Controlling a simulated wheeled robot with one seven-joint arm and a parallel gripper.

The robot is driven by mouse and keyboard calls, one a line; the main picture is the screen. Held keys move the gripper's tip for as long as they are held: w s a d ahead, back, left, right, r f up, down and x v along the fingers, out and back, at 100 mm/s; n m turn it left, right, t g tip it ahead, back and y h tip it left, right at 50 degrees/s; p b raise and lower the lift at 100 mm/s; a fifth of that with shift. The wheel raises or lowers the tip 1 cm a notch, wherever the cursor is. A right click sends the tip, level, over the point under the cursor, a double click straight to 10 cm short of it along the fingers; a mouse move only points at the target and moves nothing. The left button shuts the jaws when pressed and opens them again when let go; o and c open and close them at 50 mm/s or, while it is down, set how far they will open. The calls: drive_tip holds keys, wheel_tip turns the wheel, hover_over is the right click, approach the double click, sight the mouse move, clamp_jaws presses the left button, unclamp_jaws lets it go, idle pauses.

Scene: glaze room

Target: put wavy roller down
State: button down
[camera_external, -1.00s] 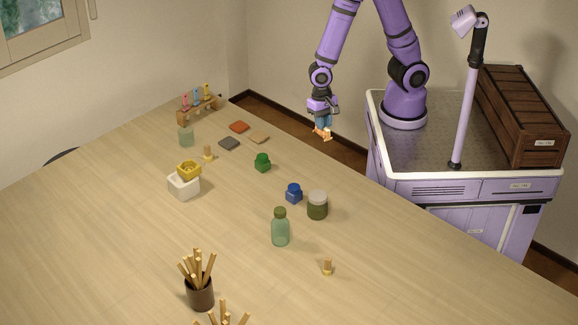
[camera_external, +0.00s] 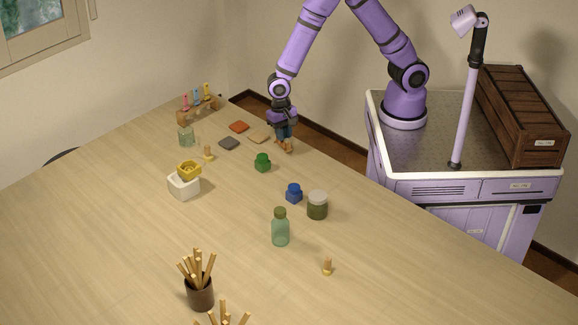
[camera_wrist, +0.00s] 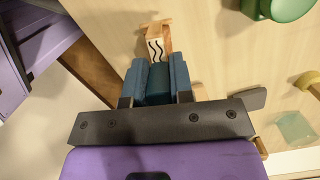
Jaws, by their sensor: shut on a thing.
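The wavy roller (camera_wrist: 155,47), a small wooden piece with black wavy lines on a pale face, shows just past the fingertips in the wrist view. My gripper (camera_wrist: 157,75) is shut on it with its blue fingers. In the external view my gripper (camera_external: 284,133) points down at the far right edge of the table, and the roller (camera_external: 284,146) shows orange-brown at its tips. I cannot tell whether the roller touches the table top.
A tan tile (camera_external: 259,136), a grey tile (camera_external: 229,144) and a red tile (camera_external: 239,127) lie left of my gripper. A green jar (camera_external: 263,162) stands nearer the camera. A blue jar (camera_external: 294,193) and an olive jar (camera_external: 317,205) stand further forward. The table's left front is clear.

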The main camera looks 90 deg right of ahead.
drive_tip(key=shift+f, duration=0.7)
drive_tip(key=shift+f, duration=0.35)
drive_tip(key=shift+s+f, duration=0.1)
drive_tip(key=shift+f, duration=0.15)
drive_tip(key=c, duration=1)
unclamp_jaws()
